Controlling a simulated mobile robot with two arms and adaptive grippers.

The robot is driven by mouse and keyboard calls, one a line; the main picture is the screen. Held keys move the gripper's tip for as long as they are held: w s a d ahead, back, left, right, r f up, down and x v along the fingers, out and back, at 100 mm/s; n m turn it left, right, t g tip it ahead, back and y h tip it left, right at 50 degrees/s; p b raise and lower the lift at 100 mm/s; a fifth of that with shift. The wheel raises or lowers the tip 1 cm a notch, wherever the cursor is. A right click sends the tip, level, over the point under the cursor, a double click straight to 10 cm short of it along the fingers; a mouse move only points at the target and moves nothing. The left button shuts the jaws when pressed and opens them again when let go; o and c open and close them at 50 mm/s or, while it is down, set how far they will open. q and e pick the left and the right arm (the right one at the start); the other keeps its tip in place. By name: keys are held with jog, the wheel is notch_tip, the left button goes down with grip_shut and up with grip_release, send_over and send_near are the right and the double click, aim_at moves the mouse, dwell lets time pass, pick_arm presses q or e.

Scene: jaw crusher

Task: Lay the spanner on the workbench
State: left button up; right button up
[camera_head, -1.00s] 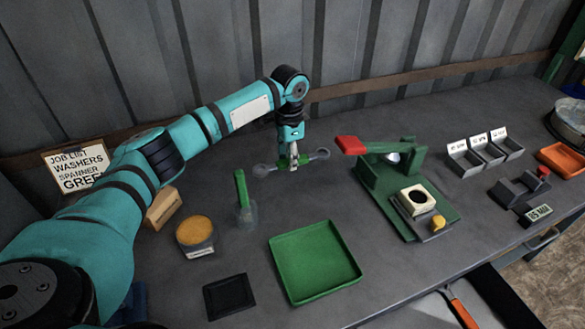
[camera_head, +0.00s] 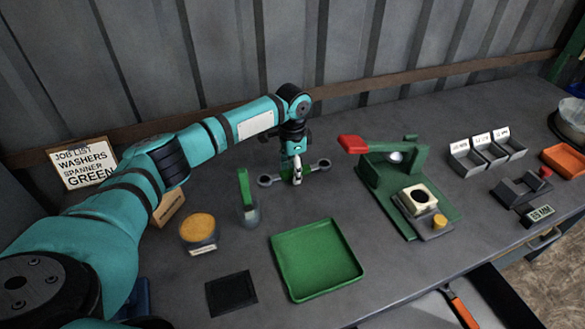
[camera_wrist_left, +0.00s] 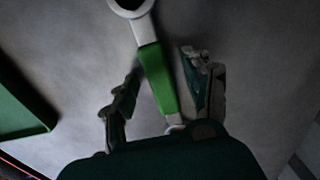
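The spanner (camera_head: 322,164) has grey ring ends and a green middle. In the head view it lies flat on the grey workbench (camera_head: 370,255), behind the green tray. My left gripper (camera_head: 297,180) is right over its middle. In the left wrist view the spanner's green handle (camera_wrist_left: 158,78) runs between the two fingers of my left gripper (camera_wrist_left: 165,92), with a gap on each side, so the gripper is open around it. The spanner's near end is partly hidden by the gripper body. My right gripper is not in view.
A green tray (camera_head: 318,292) is in front of the spanner, and a green press with a red handle (camera_head: 354,145) stands to its right. A cup with a green handle (camera_head: 248,213) and a tin of orange contents (camera_head: 198,228) stand to the left. A corrugated wall is behind.

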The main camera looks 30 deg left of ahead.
pick_arm(q)
jog(key=shift+r, duration=0.1)
notch_tip(320, 180, up, 12)
jog(key=b, duration=0.1)
dwell(0.4)
dwell(0.5)
